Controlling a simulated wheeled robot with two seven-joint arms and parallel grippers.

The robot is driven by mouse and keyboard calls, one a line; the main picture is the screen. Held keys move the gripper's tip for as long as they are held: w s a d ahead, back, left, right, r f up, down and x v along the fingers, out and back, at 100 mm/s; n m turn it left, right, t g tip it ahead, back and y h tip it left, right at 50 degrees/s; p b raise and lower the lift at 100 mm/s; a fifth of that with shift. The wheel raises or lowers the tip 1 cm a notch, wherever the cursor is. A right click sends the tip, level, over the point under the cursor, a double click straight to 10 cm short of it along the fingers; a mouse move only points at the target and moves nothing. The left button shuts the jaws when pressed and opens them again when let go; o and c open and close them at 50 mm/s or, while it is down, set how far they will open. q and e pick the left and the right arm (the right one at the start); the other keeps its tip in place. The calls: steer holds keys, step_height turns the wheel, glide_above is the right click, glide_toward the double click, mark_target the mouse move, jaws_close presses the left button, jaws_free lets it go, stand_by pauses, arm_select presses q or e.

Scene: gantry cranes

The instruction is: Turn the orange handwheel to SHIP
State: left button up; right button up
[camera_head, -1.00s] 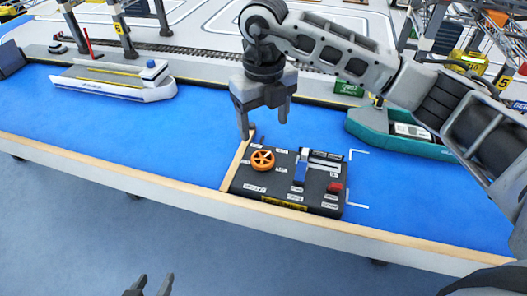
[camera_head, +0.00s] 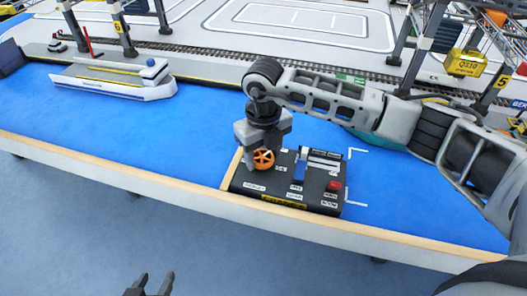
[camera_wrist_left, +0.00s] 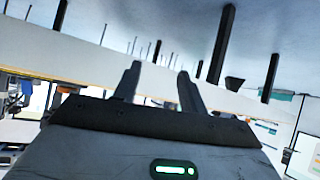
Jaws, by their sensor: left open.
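The orange handwheel (camera_head: 264,159) stands on the black control panel (camera_head: 235,184) at the table's front edge. My right gripper (camera_head: 262,158) is at the handwheel, pointing down just behind it. The wheel and the gripper body hide much of its fingers, so I cannot tell whether they are open or touch the rim. Small white labels surround the wheel; I cannot read which is SHIP or tell the wheel's setting. My left gripper (camera_head: 150,284) is open and empty, low in front of the table; its two fingers also show apart in the left wrist view (camera_wrist_left: 158,82).
A white ship (camera_head: 115,82) lies at the left on the blue surface. A yellow crane block (camera_head: 466,64) hangs at the upper right. The blue area left of the panel is clear.

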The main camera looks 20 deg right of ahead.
steer(key=c, duration=0.5)
